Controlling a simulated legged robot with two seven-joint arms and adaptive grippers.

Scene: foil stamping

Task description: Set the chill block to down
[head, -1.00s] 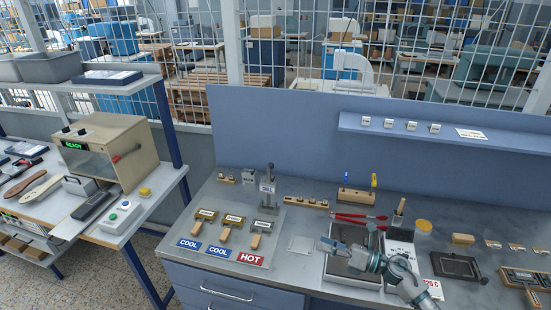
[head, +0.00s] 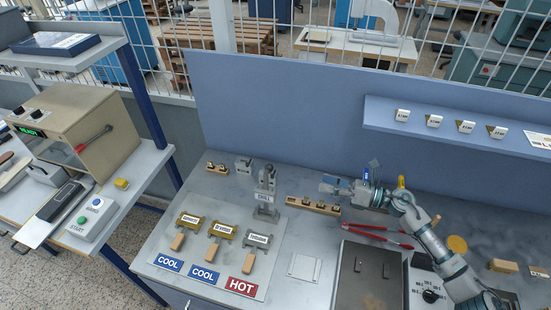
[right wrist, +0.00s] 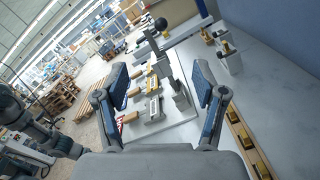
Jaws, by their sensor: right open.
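The chill block (head: 264,196) is a grey metal piece with a white CHILL label, on an upright stand at the back of the light plate with the COOL and HOT labels. A black ball knob (right wrist: 161,23) shows above it in the right wrist view. Whether the block is raised or lowered is hard to tell. My right gripper (head: 328,185) is open and empty, right of the chill block above the wooden rack. In the right wrist view my right gripper (right wrist: 160,72) has its fingers spread, with the stand beyond them. My left gripper is out of view.
Red tongs (head: 378,236) and a dark plate (head: 365,275) lie farther right. A blue back panel (head: 290,115) bounds the bench.

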